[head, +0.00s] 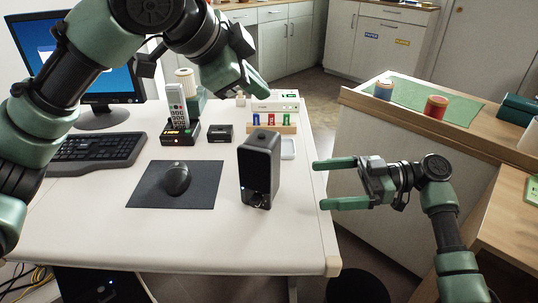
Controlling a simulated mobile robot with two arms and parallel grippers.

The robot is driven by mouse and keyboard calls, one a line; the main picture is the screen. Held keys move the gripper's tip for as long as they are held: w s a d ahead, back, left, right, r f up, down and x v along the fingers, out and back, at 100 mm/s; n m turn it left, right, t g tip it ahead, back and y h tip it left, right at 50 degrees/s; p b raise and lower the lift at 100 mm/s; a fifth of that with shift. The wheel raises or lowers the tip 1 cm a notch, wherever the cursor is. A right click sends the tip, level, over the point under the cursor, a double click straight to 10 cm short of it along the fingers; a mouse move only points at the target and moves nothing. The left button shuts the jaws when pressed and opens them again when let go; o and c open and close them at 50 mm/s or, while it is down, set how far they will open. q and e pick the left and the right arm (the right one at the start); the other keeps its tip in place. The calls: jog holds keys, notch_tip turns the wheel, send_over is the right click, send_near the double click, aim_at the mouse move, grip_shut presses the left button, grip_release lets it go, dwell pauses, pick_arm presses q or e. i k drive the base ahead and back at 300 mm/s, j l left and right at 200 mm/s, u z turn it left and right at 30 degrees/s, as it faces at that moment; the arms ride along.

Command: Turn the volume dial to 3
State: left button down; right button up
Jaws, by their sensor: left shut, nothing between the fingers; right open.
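A black speaker (258,170) stands upright on the white desk, right of the mouse pad. A small dial (256,199) appears low on its front; its marks and setting are too small to read. My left gripper (258,92) is shut and empty, above the back of the desk and above the speaker in the picture, apart from it. My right gripper (325,184) is open and empty beyond the desk's right edge. Its two green fingers point left towards the speaker, with a clear gap between.
A mouse (177,179) lies on a dark pad (145,186), beside a keyboard (98,148) and monitor (75,60). A phone (178,108) in its dock and a rack of coloured items (272,122) stand behind. Spools (435,107) stand on the right counter (378,107). The front desk is clear.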

aim_at(254, 201)
jog(key=k, duration=1)
